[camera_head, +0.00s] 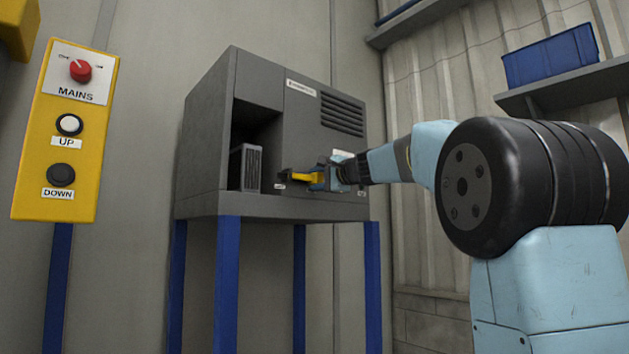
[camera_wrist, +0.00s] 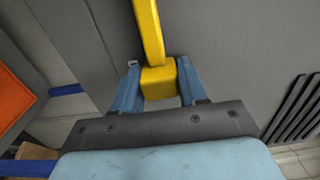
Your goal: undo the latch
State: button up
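The latch is a yellow bar (camera_head: 302,177) low on the front of the grey cabinet (camera_head: 290,130), right of its open bay. In the head view it lies roughly level. In the wrist view the yellow bar (camera_wrist: 148,30) runs up from a thicker yellow end block (camera_wrist: 159,80). My gripper (camera_head: 322,178) is at the right end of the bar. In the wrist view the blue fingers of my gripper (camera_wrist: 158,76) stand on both sides of the end block and appear to touch it. The latch's far end is hard to make out.
A yellow control box (camera_head: 66,130) with a red knob and UP and DOWN buttons is at the left. The cabinet stands on blue legs (camera_head: 227,285). A shelf with a blue bin (camera_head: 550,58) is at upper right. An orange surface (camera_wrist: 12,98) shows in the wrist view.

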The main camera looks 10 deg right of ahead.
jog(key=o, duration=0.4)
jog(key=shift+w+d+f, duration=0.1)
jog(key=shift+d+f, duration=0.15)
jog(key=shift+d, duration=0.05)
jog(key=shift+a+r, duration=0.1)
jog(key=v, duration=1.4)
jog(key=s+a+f+n+g+h, duration=0.1)
jog(key=s+a+f+n+g, duration=0.1)
jog(key=s+f, duration=0.45)
jog(key=s+a+f+n+g+h, duration=0.1)
jog(key=s+a+f+n+g, duration=0.2)
jog(key=f, duration=0.7)
jog(key=s+a+f+n+g+h, duration=0.1)
jog(key=s+a+f+n+g, duration=0.1)
jog(key=s+f, duration=0.5)
jog(key=s+d+f+n+g+h, duration=0.1)
jog(key=s+f+n+h, duration=0.1)
jog(key=s+f, duration=0.4)
jog(key=s+d+f+n+g+h, duration=0.1)
jog(key=s+f, duration=0.6)
jog(key=f, duration=0.7)
jog(key=n+g+h, duration=0.1)
jog(key=n+h, duration=0.1)
jog(key=shift+d+f+n, duration=0.15)
jog(key=shift+d+n, duration=0.1)
jog(key=shift+n, duration=0.05)
